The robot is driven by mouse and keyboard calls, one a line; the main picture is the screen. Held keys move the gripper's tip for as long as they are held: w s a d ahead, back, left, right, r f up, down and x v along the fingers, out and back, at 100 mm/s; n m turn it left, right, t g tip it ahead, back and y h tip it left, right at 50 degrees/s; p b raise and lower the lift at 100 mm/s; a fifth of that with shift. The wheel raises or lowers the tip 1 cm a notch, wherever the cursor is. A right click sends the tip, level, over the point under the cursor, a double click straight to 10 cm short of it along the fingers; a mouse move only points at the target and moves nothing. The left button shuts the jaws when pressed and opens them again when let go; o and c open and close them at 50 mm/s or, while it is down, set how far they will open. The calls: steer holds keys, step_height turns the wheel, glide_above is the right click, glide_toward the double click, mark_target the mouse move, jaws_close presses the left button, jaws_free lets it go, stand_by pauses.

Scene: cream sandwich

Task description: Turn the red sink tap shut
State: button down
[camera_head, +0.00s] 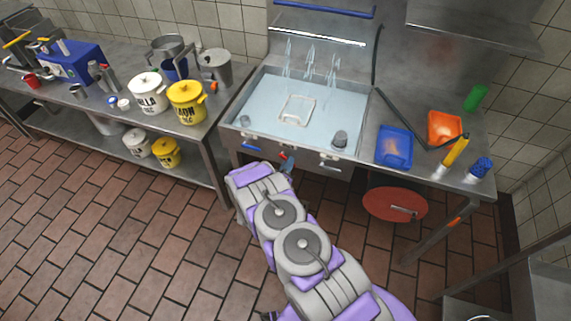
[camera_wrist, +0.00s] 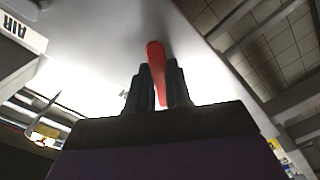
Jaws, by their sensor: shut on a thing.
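The red tap handle (camera_wrist: 155,55) shows in the wrist view between my gripper's two dark fingers (camera_wrist: 158,84), which are shut on it. Its far end sticks out past the fingertips. In the head view the red tap (camera_head: 283,157) is a small red spot on the front of the metal sink (camera_head: 232,126), just beyond the end of my arm. My gripper (camera_head: 288,165) is mostly hidden there behind my own wrist. Water streams (camera_head: 309,65) fall into the sink, and the basin holds water.
Blue handles (camera_head: 250,146) sit on the sink front on either side. A round red lid-like disc (camera_head: 395,204) hangs below the right counter. A blue tray (camera_head: 394,147) and an orange container (camera_head: 444,127) stand on that counter. White and yellow pots (camera_head: 186,101) stand on the left counter.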

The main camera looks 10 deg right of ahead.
steer(key=shift+s+d+r+n+p, duration=0.1)
steer(key=shift+r+n+p, duration=0.25)
steer(key=shift+n, duration=0.9)
steer(key=shift+w+a+r+n+p, duration=0.1)
steer(key=shift+r+n+p, duration=0.25)
steer(key=shift+n, duration=0.85)
steer(key=shift+s+d+r+n+p, duration=0.15)
steer(key=shift+r+n, duration=0.3)
steer(key=shift+n, duration=0.8)
steer(key=c, duration=1.2)
jaws_free()
steer(key=shift+f, duration=0.1)
steer(key=shift+o, duration=0.8)
steer(key=p+v, duration=0.1)
steer(key=v, duration=1.6)
steer(key=shift+s+p, duration=0.15)
steer(key=shift+p, duration=0.15)
